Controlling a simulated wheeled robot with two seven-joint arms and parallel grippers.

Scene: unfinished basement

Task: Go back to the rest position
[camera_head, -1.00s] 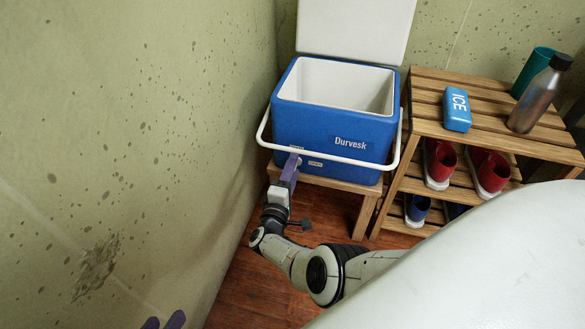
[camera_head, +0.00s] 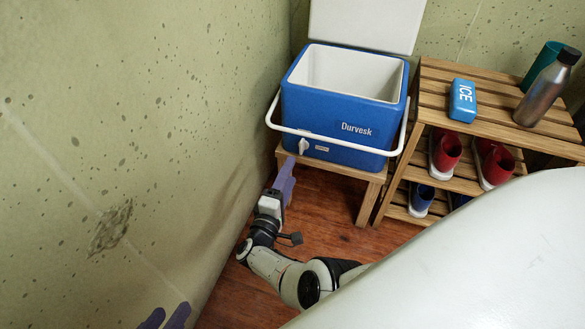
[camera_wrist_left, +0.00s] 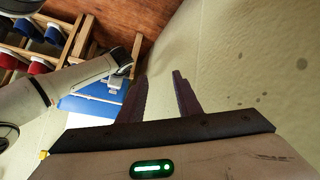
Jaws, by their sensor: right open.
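My left gripper (camera_head: 165,317) shows only its purple fingertips at the bottom left edge, beside the wall. In the left wrist view its two fingers (camera_wrist_left: 160,98) stand apart with nothing between them. My right gripper (camera_head: 284,182) is open, with no object visible in it. It is low in front of the left end of the wooden stand under the blue cooler (camera_head: 335,120), below the cooler's white handle. The cooler's lid (camera_head: 365,22) is up and its inside looks empty. My right arm and part of the cooler (camera_wrist_left: 88,106) also show in the left wrist view.
A slatted wooden shelf (camera_head: 440,100) stands right of the cooler. It holds a blue ICE pack (camera_head: 463,100), a metal bottle (camera_head: 546,92), a teal cup (camera_head: 540,62) and red shoes (camera_head: 446,152) below. The stained wall (camera_head: 130,130) is close on the left. Wooden floor shows in front.

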